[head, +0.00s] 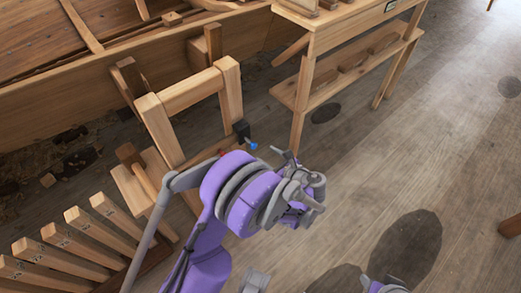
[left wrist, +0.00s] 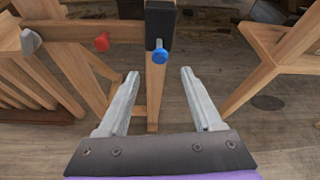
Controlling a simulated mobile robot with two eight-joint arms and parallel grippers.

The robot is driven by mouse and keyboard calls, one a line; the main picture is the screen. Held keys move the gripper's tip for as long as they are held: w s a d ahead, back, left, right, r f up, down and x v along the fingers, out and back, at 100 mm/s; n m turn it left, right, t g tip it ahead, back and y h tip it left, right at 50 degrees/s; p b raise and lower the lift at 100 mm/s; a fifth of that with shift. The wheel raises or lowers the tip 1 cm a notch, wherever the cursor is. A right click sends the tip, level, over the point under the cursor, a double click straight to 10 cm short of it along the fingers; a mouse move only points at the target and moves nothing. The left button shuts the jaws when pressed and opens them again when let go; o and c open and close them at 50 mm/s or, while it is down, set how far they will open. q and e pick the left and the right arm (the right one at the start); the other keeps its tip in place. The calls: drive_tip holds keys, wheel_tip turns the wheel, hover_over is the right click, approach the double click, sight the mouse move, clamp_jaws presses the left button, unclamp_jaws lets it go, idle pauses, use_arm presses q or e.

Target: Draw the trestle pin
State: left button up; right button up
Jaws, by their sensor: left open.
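The wooden trestle (head: 193,93) stands beside the hull. A pin with a blue round head (head: 253,146) sticks out below a black block (head: 241,130) on its near post; the blue head also shows in the left wrist view (left wrist: 160,52). A red knob (left wrist: 102,42) is on the crossbar to its left. My left gripper (head: 290,158) is open and empty, just right of the blue head in the head view. In the left wrist view its fingertips (left wrist: 159,74) spread either side of the line to the blue head, which appears just beyond them. My right gripper's jaws are not seen.
A wooden workbench (head: 335,35) with a lower shelf stands behind, to the right of the trestle. The planked hull (head: 60,85) fills the upper left. Several upright slats (head: 85,228) stand at lower left.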

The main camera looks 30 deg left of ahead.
use_arm(q)
drive_tip(key=v, duration=0.2)
drive_tip(key=shift+s+d+r, duration=0.2)
drive_tip(key=shift+d, duration=0.1)
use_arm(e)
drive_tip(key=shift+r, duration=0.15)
use_arm(q)
drive_tip(key=s+a+r+n+g+h, duration=0.25)
drive_tip(key=s+r+n+h, duration=0.3)
drive_tip(key=s+n, duration=0.5)
drive_tip(key=s+d+r+n+t+h, duration=0.1)
drive_tip(key=s+d+n+h, duration=0.2)
drive_tip(key=s+n, duration=0.35)
drive_tip(key=s+d+r+n+h, duration=0.1)
drive_tip(key=s+d+n+h, duration=0.1)
drive_tip(key=s+n+h, duration=0.45)
wheel_tip(320, 180, up, 18)
drive_tip(key=m+y+p, duration=0.2)
drive_tip(key=p, duration=1.5)
drive_tip(key=shift+w+r+t+y, duration=0.2)
drive_tip(key=shift+w+t+y, duration=0.05)
drive_tip(key=shift+t+y, duration=0.2)
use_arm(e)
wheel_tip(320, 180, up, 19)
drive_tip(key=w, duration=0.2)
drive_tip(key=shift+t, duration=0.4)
